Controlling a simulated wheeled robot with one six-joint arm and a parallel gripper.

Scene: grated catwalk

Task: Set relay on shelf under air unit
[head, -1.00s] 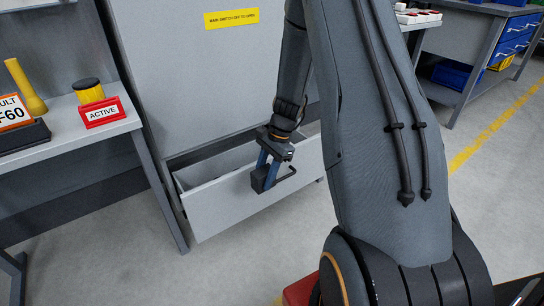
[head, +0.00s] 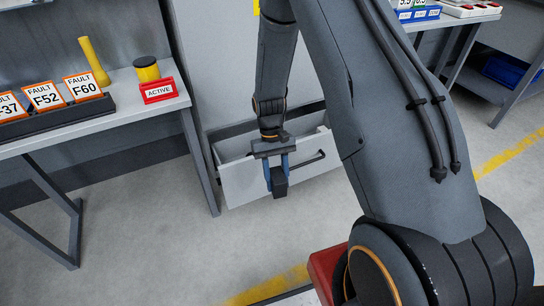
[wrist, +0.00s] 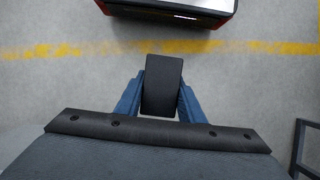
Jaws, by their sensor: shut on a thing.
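My gripper (head: 278,178) is shut on a small dark block, which I take to be the relay (head: 280,190). Its blue fingers point down, and the relay hangs between them, in front of the open drawer (head: 245,186) in the head view. In the wrist view the relay (wrist: 162,85) is a plain black box between the two blue fingers, with pale floor behind it. No air unit or shelf under one can be made out in these views.
A grey cabinet (head: 228,75) stands behind the pulled-out drawer. A bench at left (head: 110,118) holds fault cards (head: 45,95), a yellow-and-black cylinder (head: 147,70) and a red ACTIVE sign (head: 159,90). Other benches stand at upper right. Floor with a yellow line (head: 510,150) is open.

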